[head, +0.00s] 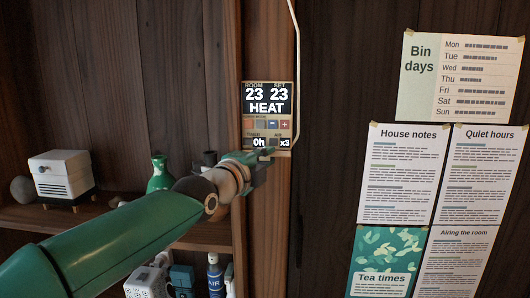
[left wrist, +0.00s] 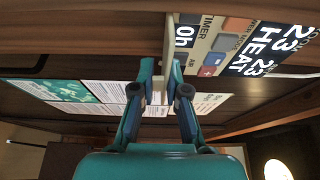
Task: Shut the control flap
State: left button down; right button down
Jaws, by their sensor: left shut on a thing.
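The control panel (head: 268,108) is on a wooden post, its display reading 23, 23 and HEAT. Its buttons and the TIMER and AIR row are uncovered; the panel also shows, turned sideways, in the left wrist view (left wrist: 225,45). My left gripper (head: 264,155) is at the panel's lower edge. In the left wrist view the gripper (left wrist: 159,85) is shut on a thin pale piece at that edge, which looks like the control flap (left wrist: 169,50), seen nearly edge-on and standing out from the panel. The fingers hide part of it. My right gripper is not in view.
A shelf at left holds a white box-like appliance (head: 62,175), a round grey object (head: 23,189) and a green vase (head: 159,174). More items stand on the lower shelf. Paper notices (head: 400,170) hang on the right wall. A pale cable (head: 297,60) runs beside the panel.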

pick_arm(q)
jog(key=shift+f, duration=0.3)
jog(key=c, duration=1.2)
grip_release()
jog(key=shift+w, duration=0.15)
jog(key=shift+o, duration=0.2)
jog(key=shift+r, duration=0.15)
jog(key=shift+s, duration=0.2)
jog(key=shift+s+a+r, duration=0.1)
jog(key=shift+s+a, duration=0.2)
jog(key=shift+s, duration=0.25)
jog(key=v, duration=1)
jog(key=shift+s, duration=0.2)
jog(key=shift+a, duration=0.1)
